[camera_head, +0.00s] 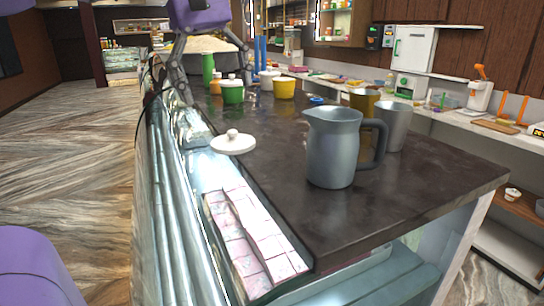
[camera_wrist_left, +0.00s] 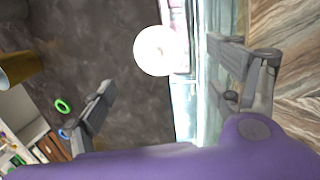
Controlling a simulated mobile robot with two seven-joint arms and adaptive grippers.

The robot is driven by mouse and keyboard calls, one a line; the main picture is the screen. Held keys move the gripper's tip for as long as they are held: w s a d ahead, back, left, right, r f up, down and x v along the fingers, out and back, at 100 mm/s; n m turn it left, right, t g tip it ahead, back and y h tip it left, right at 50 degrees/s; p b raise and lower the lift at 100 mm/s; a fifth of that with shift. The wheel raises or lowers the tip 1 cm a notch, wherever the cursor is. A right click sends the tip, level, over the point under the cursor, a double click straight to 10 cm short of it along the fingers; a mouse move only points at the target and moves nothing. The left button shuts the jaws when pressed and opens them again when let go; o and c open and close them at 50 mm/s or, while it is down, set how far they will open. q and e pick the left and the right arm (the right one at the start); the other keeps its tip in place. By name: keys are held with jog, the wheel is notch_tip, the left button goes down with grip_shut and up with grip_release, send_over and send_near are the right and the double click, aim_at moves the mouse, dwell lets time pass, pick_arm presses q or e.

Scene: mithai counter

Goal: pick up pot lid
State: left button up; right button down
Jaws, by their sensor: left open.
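The pot lid (camera_head: 232,142) is white and round with a small knob on top. It lies knob up at the left edge of the dark counter, its rim reaching to the glass case edge. In the left wrist view the lid (camera_wrist_left: 158,50) shows between and beyond the open fingers. My left gripper (camera_head: 212,78) is open and empty, above the counter's left edge and farther back than the lid in the head view. It also shows in the left wrist view (camera_wrist_left: 160,68), not touching the lid. My right gripper is not in view.
A grey metal pitcher (camera_head: 332,150) and a grey cup (camera_head: 393,127) stand right of the lid. A green pot (camera_head: 232,94) and a yellow pot (camera_head: 284,89) stand behind it. Pink-white sweets (camera_head: 247,240) lie in the glass case below. The counter around the lid is clear.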

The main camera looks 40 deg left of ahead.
aim_at(229, 131)
pick_arm(q)
jog(key=shift+w+d+f, duration=0.1)
jog(key=shift+w+f, duration=0.2)
jog(key=shift+f, duration=0.55)
jog(key=shift+s+f, duration=0.1)
jog(key=shift+f, duration=0.1)
jog(key=shift+s+f, duration=0.15)
jog(key=shift+f, duration=0.2)
jog(key=f, duration=0.4)
jog(key=w+d+f, duration=0.1)
jog(key=f, duration=0.1)
jog(key=shift+d+f, duration=0.1)
jog(key=shift+f, duration=0.05)
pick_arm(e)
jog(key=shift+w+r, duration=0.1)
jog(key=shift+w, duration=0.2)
pick_arm(q)
jog(key=shift+s, duration=0.15)
jog(key=c, duration=1.3)
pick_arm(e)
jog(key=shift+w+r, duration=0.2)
pick_arm(q)
jog(key=shift+o, duration=0.2)
